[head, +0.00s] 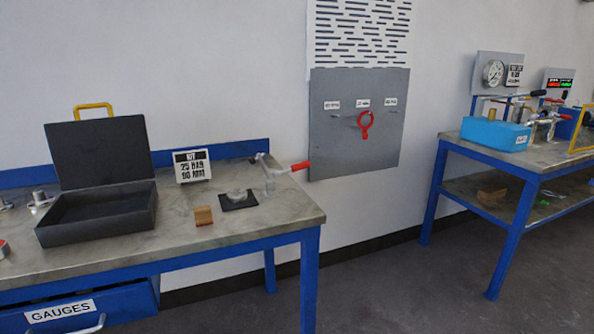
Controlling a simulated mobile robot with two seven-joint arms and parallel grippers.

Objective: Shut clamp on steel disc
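A small round grey metal piece (237,195), which looks like the steel disc, lies on a black square pad (239,203) on the left bench. Just right of it, near the bench's corner, stands a metal clamp (268,177) with a red-tipped handle (300,166) sticking out to the right. The clamp looks apart from the disc; its exact jaw position is too small to tell. Another metal clamp-like fitting (543,122) with a red tip stands on the far right bench. Neither of my grippers is in view.
The left bench (180,230) also holds an open black case (97,215), a sign (192,166) and a wooden block (203,216). Open floor (400,285) lies between the benches.

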